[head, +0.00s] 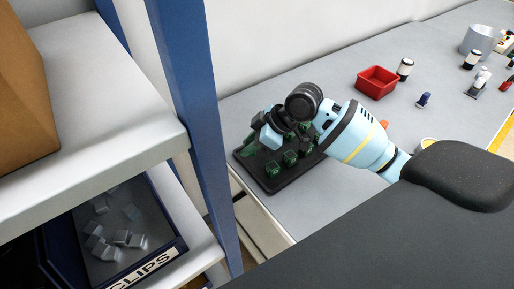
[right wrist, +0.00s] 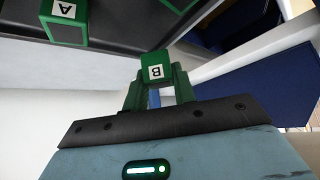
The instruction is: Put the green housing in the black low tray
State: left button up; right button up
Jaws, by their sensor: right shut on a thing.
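The black low tray (head: 274,186) lies on the grey bench beside the blue post, with several green blocks (head: 290,158) on it. My right gripper (head: 262,136) is over the far left part of the tray, tilted, its fingertips largely hidden in the head view. In the right wrist view my right gripper (right wrist: 157,84) is shut on a green housing (right wrist: 155,66) with a white label "B". A green block labelled "A" (right wrist: 64,20) sits on the dark tray beyond. I cannot tell whether the held housing touches the tray. My left gripper is not in view.
A blue post (head: 188,110) and shelf (head: 110,90) stand close at the left. A "CLIPS" bin (head: 150,268) holds grey pieces.

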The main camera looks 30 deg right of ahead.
aim_at(258, 157)
jog(key=shift+w+d+f, duration=0.1)
jog(key=shift+w+d, duration=0.15)
jog(key=shift+d, duration=0.7)
jog(key=shift+d+f, duration=0.15)
jog(key=shift+f, duration=1.6)
jog(key=shift+f, duration=0.2)
jog(key=o, duration=0.9)
jog(key=shift+o, duration=0.2)
jog(key=shift+r, duration=0.15)
jog(key=shift+d+r, duration=0.1)
jog(key=shift+r, duration=0.1)
jog(key=v, duration=1.1)
jog(key=shift+s+r+p, duration=0.2)
jog(key=shift+r+p, duration=0.05)
jog(key=shift+p, duration=0.05)
jog(key=shift+d, duration=0.1)
